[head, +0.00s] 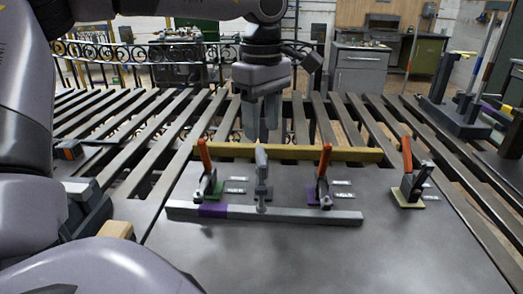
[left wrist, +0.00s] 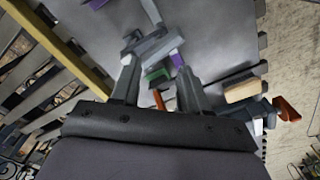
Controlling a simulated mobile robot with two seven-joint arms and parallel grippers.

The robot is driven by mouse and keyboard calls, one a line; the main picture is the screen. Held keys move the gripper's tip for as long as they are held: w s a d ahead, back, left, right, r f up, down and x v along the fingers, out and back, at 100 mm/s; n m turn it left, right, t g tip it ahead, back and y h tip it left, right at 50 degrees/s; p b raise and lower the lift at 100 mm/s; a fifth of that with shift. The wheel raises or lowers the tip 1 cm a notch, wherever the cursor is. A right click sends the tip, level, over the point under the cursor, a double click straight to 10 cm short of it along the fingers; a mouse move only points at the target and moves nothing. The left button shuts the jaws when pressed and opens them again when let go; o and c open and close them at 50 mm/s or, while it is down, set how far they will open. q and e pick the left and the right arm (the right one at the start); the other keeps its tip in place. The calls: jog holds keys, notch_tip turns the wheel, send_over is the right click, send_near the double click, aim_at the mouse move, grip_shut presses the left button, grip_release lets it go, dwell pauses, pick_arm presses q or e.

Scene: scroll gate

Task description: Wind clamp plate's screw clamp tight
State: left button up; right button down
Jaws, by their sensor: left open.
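The grey screw clamp (head: 262,178) stands upright at the middle of the grey clamp plate (head: 300,250), behind a grey bar with a purple band (head: 335,217). My left gripper (head: 262,135) points down from above, open and empty, over the screw clamp's top in the head view; the exact gap is hard to judge. In the left wrist view, the left gripper's two fingers (left wrist: 157,95) are apart, with a green clamp base (left wrist: 157,75) and part of an orange handle showing between them. The purple-banded bar (left wrist: 178,61) lies beyond. My right gripper is not in view.
Orange-handled toggle clamps stand left (head: 205,170) and right (head: 323,175) of the screw clamp, with another farther right (head: 408,180). A yellow bar (head: 350,155) runs behind them. The plate's front is clear.

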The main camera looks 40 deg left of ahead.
aim_at(262, 154)
pick_arm(q)
jog(key=n, duration=0.7)
jog(key=n+p, duration=0.1)
jog(key=n, duration=1.4)
jog(key=n+p, duration=0.1)
jog(key=n, duration=0.5)
jog(key=shift+s+f, duration=0.1)
jog(key=shift+f, duration=3.6)
grip_shut()
